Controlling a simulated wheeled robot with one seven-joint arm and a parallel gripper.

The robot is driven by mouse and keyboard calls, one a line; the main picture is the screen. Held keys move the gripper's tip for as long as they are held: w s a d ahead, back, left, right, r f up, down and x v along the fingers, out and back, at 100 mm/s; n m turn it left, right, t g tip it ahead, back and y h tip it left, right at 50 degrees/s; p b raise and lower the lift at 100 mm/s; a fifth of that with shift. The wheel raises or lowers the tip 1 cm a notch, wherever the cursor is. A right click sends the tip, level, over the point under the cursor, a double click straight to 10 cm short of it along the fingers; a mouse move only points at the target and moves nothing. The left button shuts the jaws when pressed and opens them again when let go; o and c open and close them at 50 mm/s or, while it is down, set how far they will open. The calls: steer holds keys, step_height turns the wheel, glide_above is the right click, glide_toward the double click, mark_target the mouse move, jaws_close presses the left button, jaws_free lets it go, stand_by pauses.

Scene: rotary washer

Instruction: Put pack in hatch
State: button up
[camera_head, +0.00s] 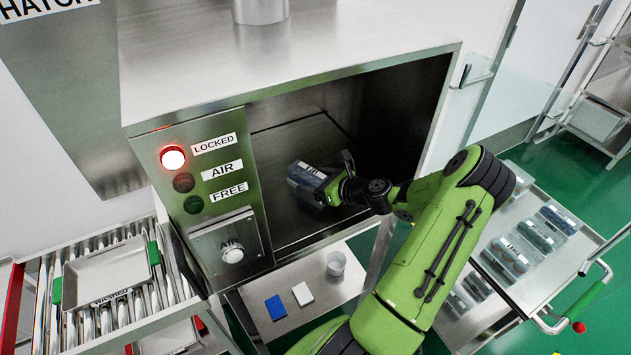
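The hatch (300,130) is an open steel chamber in a metal housing, its front opening facing me. A pack (308,182), clear and dark with a pale label, is inside the opening, close above or on the chamber floor; I cannot tell whether it touches. My gripper (335,188) reaches in from the right and meets the pack's right side. The fingers are small and partly hidden, so I cannot tell whether they are closed on it. A panel left of the opening has a lit red LOCKED lamp (173,158); the AIR and FREE lamps are dark.
A cart (545,290) at right carries several similar packs. A roller conveyor (140,300) with a grey tray (105,275) marked WASHED is at left. A shelf (345,290) below the hatch holds a cup, a blue block and a white block.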

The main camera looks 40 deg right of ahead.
steer(key=shift+s+r, duration=0.2)
steer(key=shift+r, duration=0.05)
steer(key=p+v, duration=0.1)
steer(key=v, duration=1)
steer(key=shift+s+r, duration=0.1)
steer(key=shift+s, duration=0.15)
steer(key=shift+s, duration=0.1)
